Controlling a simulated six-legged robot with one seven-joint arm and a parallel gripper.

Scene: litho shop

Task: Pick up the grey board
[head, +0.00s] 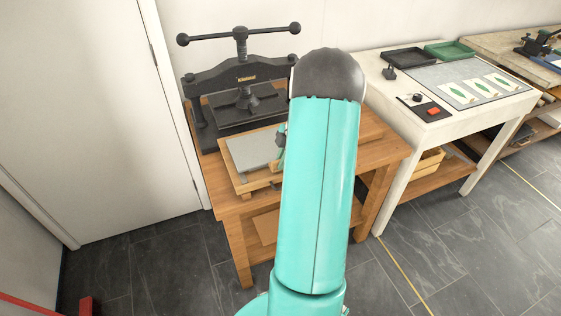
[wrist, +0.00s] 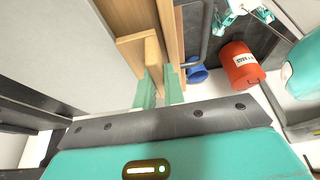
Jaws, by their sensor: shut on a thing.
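The grey board (head: 251,151) is a flat, pale grey panel in the head view. It lies over a light wooden tray (head: 241,185) on the wooden bench, in front of the black press. In the wrist view the grey board (wrist: 45,40) fills the upper left. My gripper (head: 281,145) is at the board's right side, mostly hidden by my arm. In the wrist view its teal fingers (wrist: 160,90) are close together around a narrow wooden piece (wrist: 152,55) beside the board. I cannot tell whether this wood is fixed to the board. The board's right end is hidden in the head view.
The black screw press (head: 241,85) stands close behind the board. A white table (head: 385,92) with dark and green trays is to the right. A white door is at the left. An orange bucket (wrist: 240,62) and a blue one (wrist: 196,72) show in the wrist view.

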